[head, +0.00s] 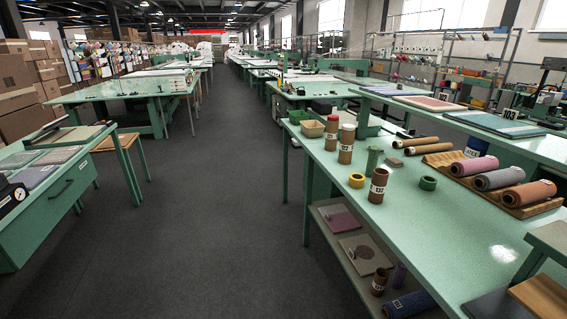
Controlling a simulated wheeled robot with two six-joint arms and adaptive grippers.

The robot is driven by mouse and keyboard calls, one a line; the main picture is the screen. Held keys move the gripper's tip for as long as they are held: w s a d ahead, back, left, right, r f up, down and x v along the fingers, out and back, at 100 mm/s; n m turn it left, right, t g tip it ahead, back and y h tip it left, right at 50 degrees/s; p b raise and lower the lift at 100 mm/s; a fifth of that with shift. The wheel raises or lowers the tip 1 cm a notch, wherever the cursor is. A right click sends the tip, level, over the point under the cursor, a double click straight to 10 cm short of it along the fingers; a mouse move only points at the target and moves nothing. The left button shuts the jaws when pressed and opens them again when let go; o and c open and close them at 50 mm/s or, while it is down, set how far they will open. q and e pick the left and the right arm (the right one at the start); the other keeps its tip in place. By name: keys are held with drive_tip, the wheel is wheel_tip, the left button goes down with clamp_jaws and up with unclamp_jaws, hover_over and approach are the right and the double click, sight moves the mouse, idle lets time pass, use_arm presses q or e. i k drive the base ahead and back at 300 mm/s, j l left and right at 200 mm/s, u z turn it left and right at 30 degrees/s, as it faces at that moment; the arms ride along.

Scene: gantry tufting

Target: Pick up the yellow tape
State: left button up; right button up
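The yellow tape (356,180) is a small roll lying flat on the green table (440,224) at the right, close to its left edge. A brown labelled cone (378,186) stands just to its right, and another brown cone (346,146) stands behind it. A green tape roll (428,183) lies further right on the same table. Neither of my grippers shows in the head view, so I cannot see their state.
Fabric rolls (498,178) lie on a wooden rack at the table's right. A tan bin (312,129) and another cone (331,132) stand at the far left corner. A lower shelf (340,228) holds flat samples. A wide grey aisle (205,220) is clear left of the table.

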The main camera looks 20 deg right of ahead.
sight(357, 180)
drive_tip(key=i, duration=0.5)
drive_tip(key=i+j+z, duration=0.15)
drive_tip(key=i, duration=0.3)
drive_tip(key=i+j, duration=0.1)
drive_tip(key=i, duration=0.4)
drive_tip(key=i+j+z, duration=0.1)
drive_tip(key=i, duration=0.4)
drive_tip(key=i+j+z, duration=0.15)
drive_tip(key=i+z, duration=0.3)
drive_tip(key=i+j+z, duration=0.25)
drive_tip(key=z, duration=0.2)
drive_tip(key=i+j+z, duration=0.25)
drive_tip(key=j+z, duration=0.25)
drive_tip(key=i+j+z, duration=0.2)
drive_tip(key=j+z, duration=0.25)
drive_tip(key=i+j+z, duration=0.1)
drive_tip(key=j+z, duration=0.35)
